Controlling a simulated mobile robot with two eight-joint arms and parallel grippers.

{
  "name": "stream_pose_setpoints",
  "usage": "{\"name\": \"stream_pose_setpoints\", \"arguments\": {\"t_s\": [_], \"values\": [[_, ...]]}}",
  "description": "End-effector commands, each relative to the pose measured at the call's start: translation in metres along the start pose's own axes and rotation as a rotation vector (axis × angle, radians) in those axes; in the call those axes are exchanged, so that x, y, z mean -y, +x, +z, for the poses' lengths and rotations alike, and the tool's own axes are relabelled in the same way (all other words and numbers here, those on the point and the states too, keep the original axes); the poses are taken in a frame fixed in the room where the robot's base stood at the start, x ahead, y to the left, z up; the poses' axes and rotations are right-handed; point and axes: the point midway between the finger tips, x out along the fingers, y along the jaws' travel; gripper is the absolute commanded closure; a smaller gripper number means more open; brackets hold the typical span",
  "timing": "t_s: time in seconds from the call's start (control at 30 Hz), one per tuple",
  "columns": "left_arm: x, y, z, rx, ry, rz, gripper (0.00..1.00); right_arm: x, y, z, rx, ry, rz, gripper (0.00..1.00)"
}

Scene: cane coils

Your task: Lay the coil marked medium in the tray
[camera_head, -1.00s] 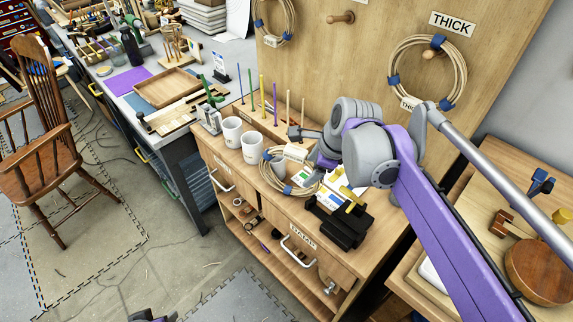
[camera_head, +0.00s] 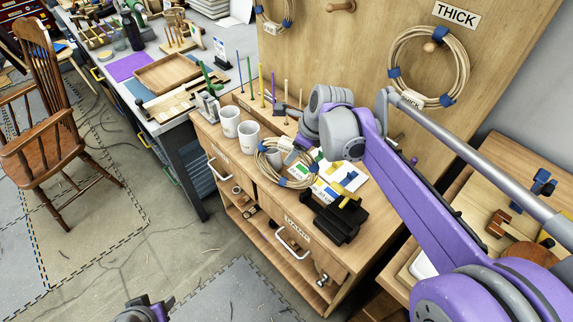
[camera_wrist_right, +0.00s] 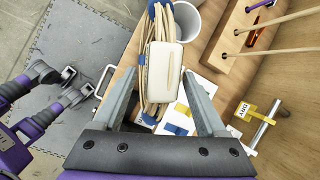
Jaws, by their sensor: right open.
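A pale cane coil (camera_head: 268,172) with blue ties lies on the wooden cabinet's top, beside two white mugs. Its white tag shows no readable word. In the right wrist view the coil (camera_wrist_right: 158,22) and its white tag (camera_wrist_right: 165,70) appear between the fingers of my right gripper (camera_wrist_right: 160,74), which is open and not closed on them. In the head view my right arm covers part of the area behind the coil. The wooden tray (camera_head: 137,80) lies empty on the grey workbench at upper left. My left gripper (camera_head: 145,309) is at the bottom edge, partly cut off; its opening is unclear.
Mugs (camera_head: 229,122), a rack of upright coloured sticks (camera_head: 262,88) and a black clamp-like device (camera_head: 338,222) stand around the coil. A coil tagged THICK (camera_head: 394,72) hangs on the board; another coil (camera_head: 288,22) hangs left of an empty peg (camera_head: 341,6). Strips lie before the tray.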

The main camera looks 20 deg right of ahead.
Motion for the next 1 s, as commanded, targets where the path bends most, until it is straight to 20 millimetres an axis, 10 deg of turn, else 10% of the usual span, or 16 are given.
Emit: {"name": "stream_pose_setpoints", "arguments": {"t_s": [0.5,0.9,1.0], "values": [[0.000,0.001,0.001,0.000,0.000,0.000,0.50,0.000,0.036,0.001,-0.001,-0.001,0.000,0.26],[0.000,0.001,0.001,0.000,0.000,0.000,0.50,0.000,0.036,0.001,-0.001,-0.001,0.000,0.98],[0.000,0.001,0.000,0.000,0.000,0.000,0.50,0.000,0.036,0.001,-0.001,-0.001,0.000,1.00]]}}
